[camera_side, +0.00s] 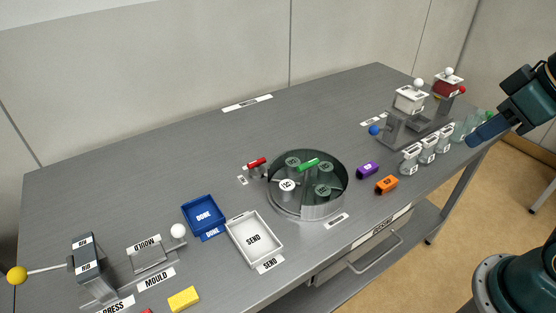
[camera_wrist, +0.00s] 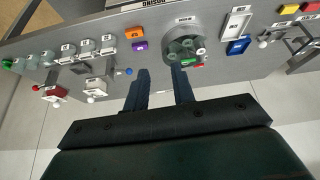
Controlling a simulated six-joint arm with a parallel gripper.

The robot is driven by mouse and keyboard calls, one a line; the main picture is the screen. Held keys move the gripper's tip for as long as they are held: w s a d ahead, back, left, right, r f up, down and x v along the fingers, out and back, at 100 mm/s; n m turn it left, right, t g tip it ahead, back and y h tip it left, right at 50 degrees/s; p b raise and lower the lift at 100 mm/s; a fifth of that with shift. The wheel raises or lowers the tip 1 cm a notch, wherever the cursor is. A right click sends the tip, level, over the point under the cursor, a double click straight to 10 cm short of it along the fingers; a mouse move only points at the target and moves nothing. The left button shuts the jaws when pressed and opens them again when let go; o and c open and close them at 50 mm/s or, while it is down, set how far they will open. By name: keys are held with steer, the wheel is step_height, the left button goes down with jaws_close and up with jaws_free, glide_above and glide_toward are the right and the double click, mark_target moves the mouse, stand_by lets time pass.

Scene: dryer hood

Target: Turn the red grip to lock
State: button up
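The red grip (camera_side: 257,162) sits on a small grey post at the left edge of the round dryer hood (camera_side: 308,182), with a small white label beside it. A green bar (camera_side: 308,165) lies across the hood's dark see-through top. In the wrist view the hood (camera_wrist: 176,56) shows far ahead; a small red piece there, likely the grip, is too small to judge. My gripper (camera_side: 484,132) is up at the right of the side view, well away from the red grip. In the wrist view its two fingers (camera_wrist: 159,76) stand apart with nothing between them.
A purple block (camera_side: 367,170) and an orange block (camera_side: 386,184) lie right of the hood. Several glass jars (camera_side: 427,150) and the dispenser stand (camera_side: 410,100) are near my gripper. A white SEND tray (camera_side: 252,238) and blue DONE tray (camera_side: 203,215) lie left.

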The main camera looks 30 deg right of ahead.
steer(key=w+a+r+n+g+y, duration=0.1)
steer(key=w+a+n, duration=0.3)
steer(key=w, duration=0.7)
steer(key=w+a+n+g+y, duration=0.1)
steer(key=w+n, duration=0.4)
steer(key=w, duration=0.6)
steer(key=w+a+f+n+y, duration=0.1)
steer(key=w+a+f+n, duration=0.25)
steer(key=w+f, duration=0.45)
steer(key=n+g+y, duration=0.1)
steer(key=n, duration=0.4)
glide_toward(259, 160)
steer(key=w+v, duration=0.1)
steer(key=v, duration=0.4)
steer(key=shift+s+d+r, duration=0.2)
steer(key=shift+s+d, duration=0.05)
steer(key=x, duration=1.3)
steer(key=shift+s+a+f, duration=0.2)
steer(key=shift+a+f, duration=0.1)
steer(key=shift+f, duration=0.05)
steer(key=shift+c, duration=0.5)
jaws_close()
